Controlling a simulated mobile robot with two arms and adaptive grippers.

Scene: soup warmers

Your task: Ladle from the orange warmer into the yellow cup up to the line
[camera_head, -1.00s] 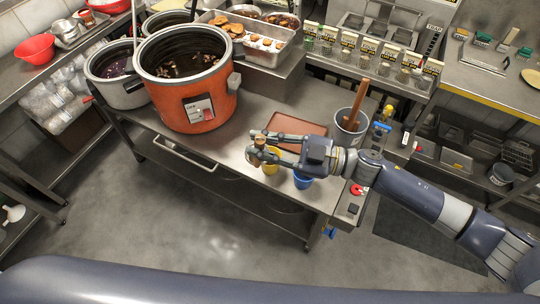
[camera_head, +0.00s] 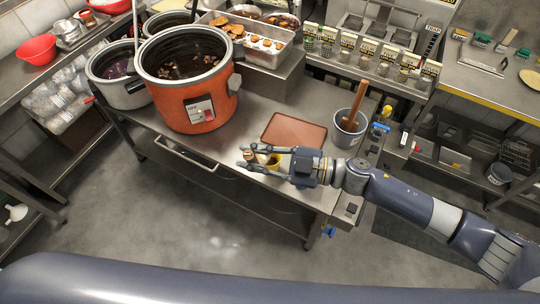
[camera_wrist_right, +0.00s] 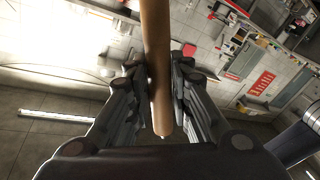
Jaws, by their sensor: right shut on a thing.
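The orange warmer (camera_head: 212,108) stands open on the left of the steel counter, with dark soup and floating bits inside. The yellow cup (camera_head: 273,161) is on the counter's front part, partly covered by my right gripper (camera_head: 246,157). That gripper is shut on a wooden handle, which stands between its fingers in the right wrist view (camera_wrist_right: 158,60). In the head view only a small brown end of the handle shows at the fingertips, and what is on its other end is hidden. My left gripper is out of the picture.
A brown tray (camera_head: 294,132) lies behind the gripper. A grey bucket (camera_head: 347,134) with a wooden-handled tool stands to its right. A grey pot (camera_head: 119,90) is left of the orange warmer. Spice jars line the back shelf. The counter between warmer and cup is clear.

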